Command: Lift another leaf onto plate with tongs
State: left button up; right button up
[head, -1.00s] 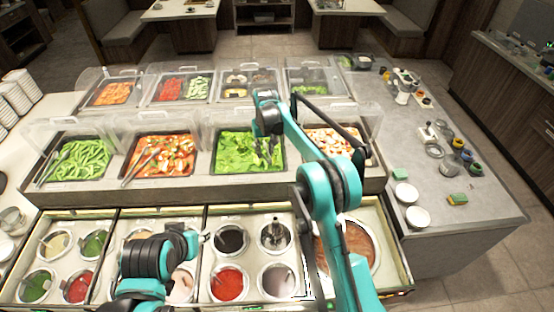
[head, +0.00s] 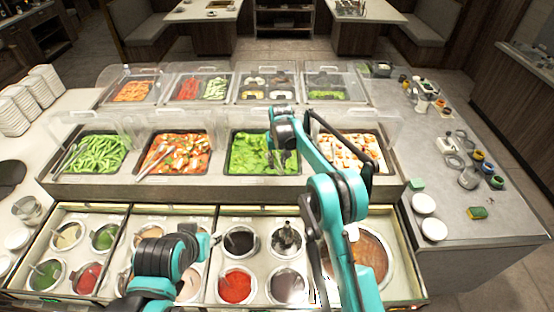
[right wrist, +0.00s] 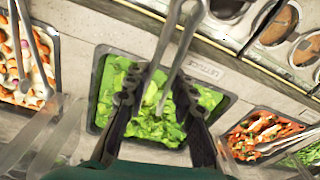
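My right gripper (right wrist: 165,75) is above the lettuce tray (right wrist: 98,110), pointing down. Its dark fingers are close on either side of metal tongs (right wrist: 172,45) and appear to press on the tongs' arms. Green lettuce leaves (right wrist: 150,125) fill the tray below, and I cannot tell whether a leaf is between the tongs' tips. In the head view, the right gripper (head: 283,157) hangs over the lettuce (head: 247,152); my arm hides the tongs. White plates (head: 16,112) stand stacked at the far left.
Trays of green beans (head: 98,154), mixed vegetables (head: 175,152) and shrimp-like pieces (head: 345,150) flank the lettuce. Clear guards stand behind the trays. Sauce wells (head: 237,287) lie in front. Two white dishes (head: 424,203) sit on the right counter, which has free room.

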jog(key=shift+f, duration=0.15)
jog(key=shift+f, duration=0.1)
dwell(0.4)
jog(key=shift+b, duration=0.3)
jog(key=shift+f, duration=0.1)
dwell(0.4)
jog(key=shift+f+b, duration=0.85)
jog(key=shift+b, duration=0.05)
jog(key=shift+f, duration=0.15)
